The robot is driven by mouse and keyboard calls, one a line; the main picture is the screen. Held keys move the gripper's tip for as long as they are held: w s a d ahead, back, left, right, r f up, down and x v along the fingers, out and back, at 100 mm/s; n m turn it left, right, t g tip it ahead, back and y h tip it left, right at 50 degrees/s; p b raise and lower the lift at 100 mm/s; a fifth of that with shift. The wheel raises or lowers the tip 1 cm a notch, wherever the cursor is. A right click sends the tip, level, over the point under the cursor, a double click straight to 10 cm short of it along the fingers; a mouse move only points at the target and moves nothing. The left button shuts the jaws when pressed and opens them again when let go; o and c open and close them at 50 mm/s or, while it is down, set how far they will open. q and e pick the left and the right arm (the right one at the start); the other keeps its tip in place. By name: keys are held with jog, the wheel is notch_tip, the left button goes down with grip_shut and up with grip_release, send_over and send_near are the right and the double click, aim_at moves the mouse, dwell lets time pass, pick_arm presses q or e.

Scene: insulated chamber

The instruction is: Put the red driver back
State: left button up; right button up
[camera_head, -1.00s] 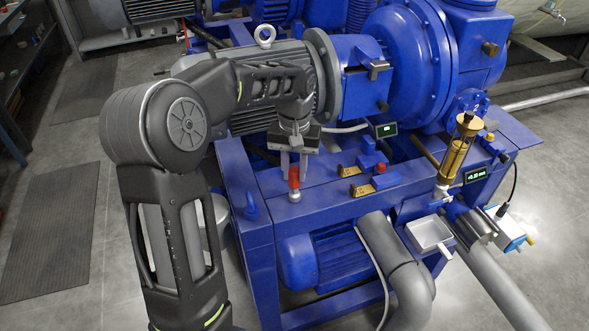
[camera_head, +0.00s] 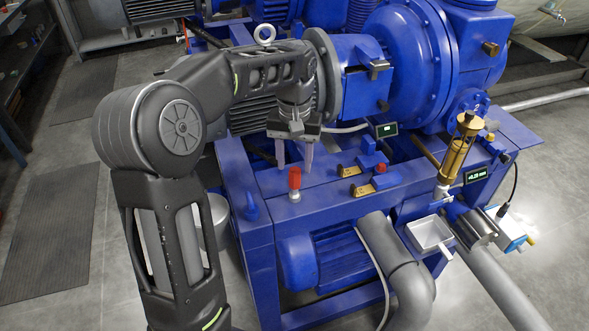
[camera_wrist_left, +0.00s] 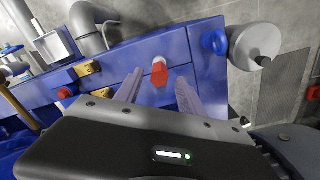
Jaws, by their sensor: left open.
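The red driver (camera_head: 295,179) stands upright on the blue machine frame, its red handle up and its lower end in a small light-coloured seat (camera_head: 294,196). It also shows in the left wrist view (camera_wrist_left: 158,72), beyond and between the fingertips. My left gripper (camera_head: 295,162) is open and empty. Its two fingers point down just behind and above the driver, apart from it. The fingers also show in the left wrist view (camera_wrist_left: 155,88). My right gripper is in neither view.
Brass blocks (camera_head: 348,171) and a red knob (camera_head: 380,168) sit right of the driver. A brass cylinder (camera_head: 457,150), a white tray (camera_head: 430,234) and a small display (camera_head: 476,176) are farther right. A grey motor (camera_head: 262,95) stands behind my left arm.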

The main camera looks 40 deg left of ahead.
pick_arm(q)
notch_tip(320, 180, up, 6)
jog(key=shift+r, duration=0.1)
notch_tip(320, 180, up, 3)
jog(key=p, duration=0.3)
jog(key=shift+f, duration=0.2)
dwell(0.4)
